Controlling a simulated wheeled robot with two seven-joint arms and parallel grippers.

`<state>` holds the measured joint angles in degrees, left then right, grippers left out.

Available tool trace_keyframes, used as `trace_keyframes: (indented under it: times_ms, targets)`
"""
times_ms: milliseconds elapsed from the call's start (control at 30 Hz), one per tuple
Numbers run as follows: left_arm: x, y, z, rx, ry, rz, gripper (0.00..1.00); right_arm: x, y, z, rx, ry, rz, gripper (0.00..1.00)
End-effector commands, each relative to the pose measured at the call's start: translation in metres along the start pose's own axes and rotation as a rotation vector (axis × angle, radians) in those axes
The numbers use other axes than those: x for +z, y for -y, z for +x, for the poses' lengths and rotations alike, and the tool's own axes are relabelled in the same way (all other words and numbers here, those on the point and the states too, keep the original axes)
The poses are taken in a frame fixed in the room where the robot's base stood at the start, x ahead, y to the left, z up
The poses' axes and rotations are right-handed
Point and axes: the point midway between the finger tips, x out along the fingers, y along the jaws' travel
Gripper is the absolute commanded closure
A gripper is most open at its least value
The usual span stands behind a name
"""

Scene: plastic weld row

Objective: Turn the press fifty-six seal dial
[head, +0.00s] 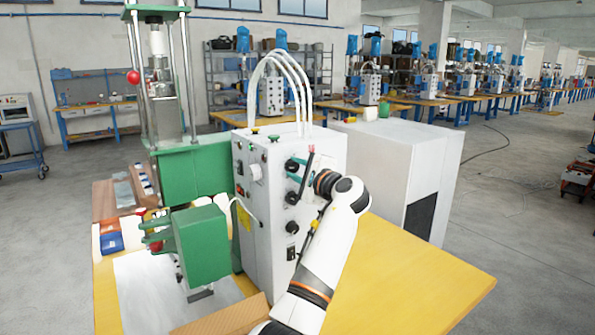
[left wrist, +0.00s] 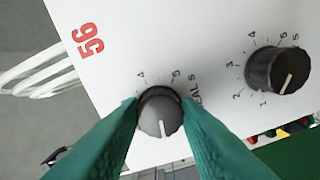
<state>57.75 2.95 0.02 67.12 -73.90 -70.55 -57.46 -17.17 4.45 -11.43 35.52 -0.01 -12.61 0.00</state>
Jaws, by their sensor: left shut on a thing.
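The control box (head: 265,215) is white, with black knobs and small buttons on its front. In the left wrist view, a red 56 (left wrist: 88,42) is printed on its panel. The seal dial (left wrist: 159,118) is a round dark knob with a white pointer line, which points down in that view. Part of its label, reading "EAL S", and the numbers 4 and 5 show beside it. My left gripper (left wrist: 161,108) is shut on this dial, one green finger on each side. In the head view, my left gripper (head: 303,180) is at the box's front, largely edge-on. My right gripper is not in view.
A second numbered dial (left wrist: 278,70) sits close beside the held one. A green press (head: 200,175) stands left of the box, and a white cabinet (head: 400,165) stands right. The yellow table (head: 420,270) is bare at right front.

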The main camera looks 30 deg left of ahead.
Motion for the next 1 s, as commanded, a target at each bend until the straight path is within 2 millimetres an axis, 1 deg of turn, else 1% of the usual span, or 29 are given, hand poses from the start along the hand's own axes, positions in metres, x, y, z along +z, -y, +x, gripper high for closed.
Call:
trace_keyframes:
  times_ms: [167, 200, 267, 300, 333, 567, 667, 767, 867, 1000]
  targets:
    - [0.0, 0.002, 0.0, -0.003, 0.0, 0.002, 0.93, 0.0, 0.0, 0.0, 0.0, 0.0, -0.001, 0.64]
    - [0.0, 0.002, 0.0, -0.003, 0.0, 0.003, 0.67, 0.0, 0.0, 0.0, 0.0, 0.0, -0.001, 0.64]
    - [0.001, 0.001, 0.0, -0.003, 0.0, 0.003, 0.57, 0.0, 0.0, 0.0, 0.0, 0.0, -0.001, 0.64]
    - [0.001, 0.001, 0.0, -0.003, 0.0, 0.003, 0.51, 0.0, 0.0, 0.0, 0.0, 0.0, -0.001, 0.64]
    - [0.001, 0.001, 0.0, -0.002, 0.0, 0.003, 0.49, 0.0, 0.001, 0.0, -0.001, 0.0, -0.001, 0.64]
    - [0.0, 0.001, 0.0, -0.001, 0.0, 0.002, 0.49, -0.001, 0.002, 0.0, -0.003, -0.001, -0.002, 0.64]
    - [0.001, 0.001, -0.004, 0.0, 0.001, 0.002, 0.49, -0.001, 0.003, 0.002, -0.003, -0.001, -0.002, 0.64]
    - [0.002, 0.003, -0.015, 0.0, 0.002, 0.001, 0.49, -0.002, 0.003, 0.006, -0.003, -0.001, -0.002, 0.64]
    - [0.003, 0.003, -0.034, 0.0, 0.004, 0.0, 0.49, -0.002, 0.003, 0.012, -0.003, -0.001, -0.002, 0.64]
    - [0.002, 0.004, -0.065, 0.0, 0.004, 0.0, 0.49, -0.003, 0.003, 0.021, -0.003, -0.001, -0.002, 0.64]
